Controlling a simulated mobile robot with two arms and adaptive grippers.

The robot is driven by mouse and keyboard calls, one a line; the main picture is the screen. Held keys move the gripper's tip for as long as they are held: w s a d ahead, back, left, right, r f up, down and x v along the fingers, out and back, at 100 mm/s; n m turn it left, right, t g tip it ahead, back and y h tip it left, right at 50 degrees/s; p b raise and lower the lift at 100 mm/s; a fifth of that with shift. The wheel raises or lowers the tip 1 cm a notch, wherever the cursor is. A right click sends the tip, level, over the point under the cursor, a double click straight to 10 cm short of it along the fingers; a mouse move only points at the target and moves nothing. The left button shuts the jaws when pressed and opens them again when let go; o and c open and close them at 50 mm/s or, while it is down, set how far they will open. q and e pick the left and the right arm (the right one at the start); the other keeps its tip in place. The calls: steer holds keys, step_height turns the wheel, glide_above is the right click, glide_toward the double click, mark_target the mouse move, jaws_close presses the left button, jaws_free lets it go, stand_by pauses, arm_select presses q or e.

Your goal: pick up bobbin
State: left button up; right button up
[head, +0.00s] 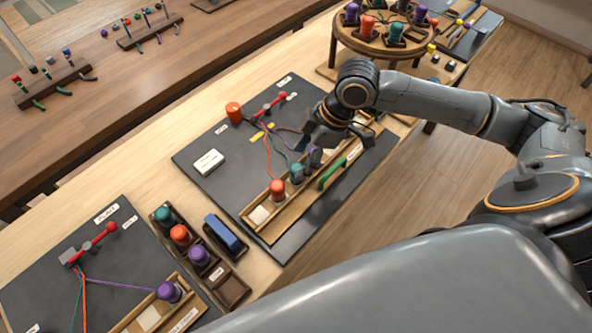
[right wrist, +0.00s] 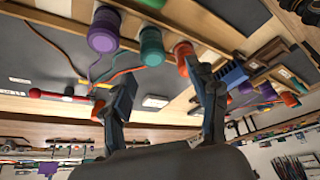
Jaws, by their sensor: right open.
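On the far mat, a wooden rail holds an orange bobbin (head: 277,189), a teal bobbin (head: 297,174) and a purple bobbin (head: 315,156), all upright in a row. My right gripper (head: 309,146) hangs over the purple end of this row and partly hides it. In the right wrist view, the purple (right wrist: 103,30), teal (right wrist: 151,46) and orange (right wrist: 183,58) bobbins show beyond the open, empty fingers (right wrist: 160,80). I cannot tell whether a finger touches any bobbin in the row. Another orange bobbin (head: 233,112) stands at the mat's far edge. My left gripper is out of view.
A green handle (head: 332,174) lies beside the rail. A white box (head: 208,162) sits on the mat. A dark rack (head: 231,291) with several bobbins and a blue block (head: 223,233) stand nearer. A round bobbin stand (head: 345,39) is behind my right arm.

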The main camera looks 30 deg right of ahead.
mark_target(298, 167)
steer(key=shift+w+a+f, duration=0.1)
steer(key=shift+w+f, duration=0.1)
steer(key=shift+f, duration=0.8)
steer(key=x, duration=0.3)
steer(key=shift+w+d+f+p, duration=0.2)
steer(key=shift+f+p, duration=0.05)
steer(key=shift+p, duration=0.15)
steer(key=shift+a+f, duration=0.1)
steer(key=shift+f, duration=0.1)
jaws_close()
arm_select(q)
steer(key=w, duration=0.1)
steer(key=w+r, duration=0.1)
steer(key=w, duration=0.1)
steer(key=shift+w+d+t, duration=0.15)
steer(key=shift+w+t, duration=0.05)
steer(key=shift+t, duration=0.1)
